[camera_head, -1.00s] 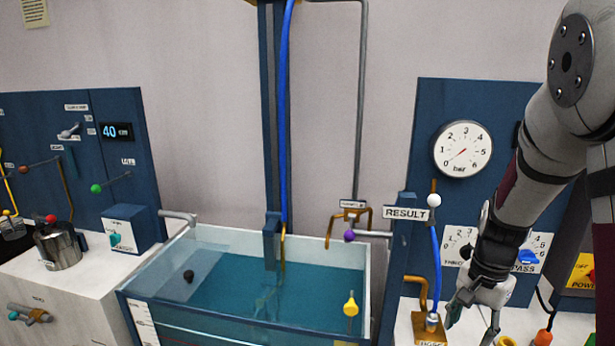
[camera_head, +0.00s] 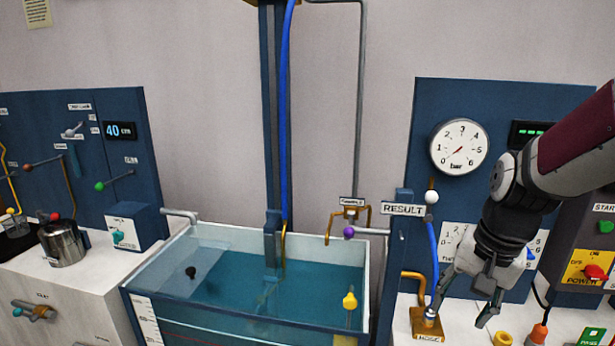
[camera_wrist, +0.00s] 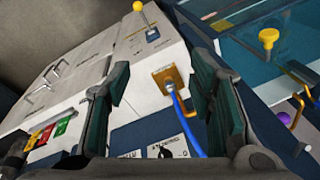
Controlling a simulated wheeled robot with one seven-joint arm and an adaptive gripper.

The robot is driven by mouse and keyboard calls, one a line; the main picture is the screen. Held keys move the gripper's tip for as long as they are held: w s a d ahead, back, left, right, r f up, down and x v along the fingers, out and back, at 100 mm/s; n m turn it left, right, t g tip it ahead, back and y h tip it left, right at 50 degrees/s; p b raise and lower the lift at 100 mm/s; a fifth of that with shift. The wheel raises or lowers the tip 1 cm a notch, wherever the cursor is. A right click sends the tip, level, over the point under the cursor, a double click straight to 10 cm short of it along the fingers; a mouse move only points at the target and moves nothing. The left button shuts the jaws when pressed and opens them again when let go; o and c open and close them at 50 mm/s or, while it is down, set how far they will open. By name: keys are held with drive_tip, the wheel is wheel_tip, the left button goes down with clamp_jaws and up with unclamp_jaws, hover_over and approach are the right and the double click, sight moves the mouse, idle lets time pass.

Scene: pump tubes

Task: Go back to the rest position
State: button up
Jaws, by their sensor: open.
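My gripper (camera_head: 462,300) hangs at the right of the head view, in front of the right blue panel (camera_head: 560,95). Its two fingers are spread apart with nothing between them. The brass hose block (camera_head: 427,324) with a blue hose (camera_head: 434,265) stands just left of my fingers. In the wrist view my gripper (camera_wrist: 165,110) shows its dark green finger pads wide apart. The hose block (camera_wrist: 170,82) and blue hose (camera_wrist: 186,120) appear beyond the gap, apart from the pads as far as I can tell.
A glass water tank (camera_head: 140,290) fills the middle. A RESULT post (camera_head: 404,240) stands left of my gripper. A power box with a red button (camera_head: 594,273) is at the right.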

drive_tip(key=s+a+r+n+t, duration=0.1)
drive_tip(key=s+a+r+n, duration=0.2)
drive_tip(key=s, duration=0.4)
drive_tip(key=s+a+r+n+t, duration=0.2)
drive_tip(key=s+a+r+n, duration=0.1)
drive_tip(key=s+r, duration=0.3)
drive_tip(key=shift+s+a+r+n+h, duration=0.2)
drive_tip(key=shift+s+a+n+h, duration=0.1)
drive_tip(key=shift+s+n, duration=0.55)
drive_tip(key=shift+s, duration=0.15)
